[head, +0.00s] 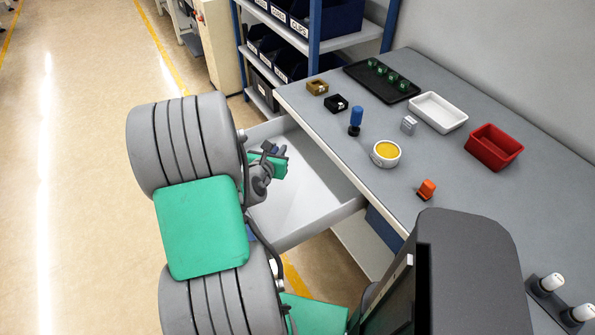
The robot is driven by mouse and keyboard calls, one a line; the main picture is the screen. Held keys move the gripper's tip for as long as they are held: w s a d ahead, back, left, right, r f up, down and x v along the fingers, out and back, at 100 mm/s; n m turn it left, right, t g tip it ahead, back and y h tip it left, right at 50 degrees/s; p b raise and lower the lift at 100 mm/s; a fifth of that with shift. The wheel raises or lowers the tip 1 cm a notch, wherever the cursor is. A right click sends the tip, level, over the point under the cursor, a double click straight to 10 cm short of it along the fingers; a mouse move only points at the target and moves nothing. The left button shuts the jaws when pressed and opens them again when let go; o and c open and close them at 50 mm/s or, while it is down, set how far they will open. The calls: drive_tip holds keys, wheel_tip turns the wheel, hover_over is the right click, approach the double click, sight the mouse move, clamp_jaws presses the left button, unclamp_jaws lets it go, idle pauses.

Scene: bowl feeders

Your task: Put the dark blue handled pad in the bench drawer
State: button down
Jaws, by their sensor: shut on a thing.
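The bench drawer (322,218) is pulled open at the left side of the bench, and its pale inside looks empty where I can see it. My gripper (270,153) is over the far left part of the drawer, partly hidden by my own arm. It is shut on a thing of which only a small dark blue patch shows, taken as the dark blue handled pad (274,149). Its handle and base are mostly hidden. I cannot tell whether it touches the drawer floor.
On the grey bench (455,230) stand a brighter blue handled piece (356,118), an orange one (427,188), a yellow-filled cup (386,153), a white tray (438,112), a red tray (493,147) and a black tray (381,81). A shelf rack (314,38) stands behind the drawer.

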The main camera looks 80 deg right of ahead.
drive_tip(key=w+d+f, duration=0.2)
drive_tip(key=d+f, duration=0.1)
drive_tip(key=w+d+f+b, duration=0.1)
drive_tip(key=w+d+f, duration=0.2)
drive_tip(key=d, duration=0.1)
drive_tip(key=w+d+f, duration=0.3)
drive_tip(key=shift+w+d+f, duration=0.2)
drive_tip(key=shift+f, duration=0.05)
wheel_tip(320, 180, down, 3)
drive_tip(key=shift+w+d+r, duration=0.15)
drive_tip(key=shift+f, duration=0.35)
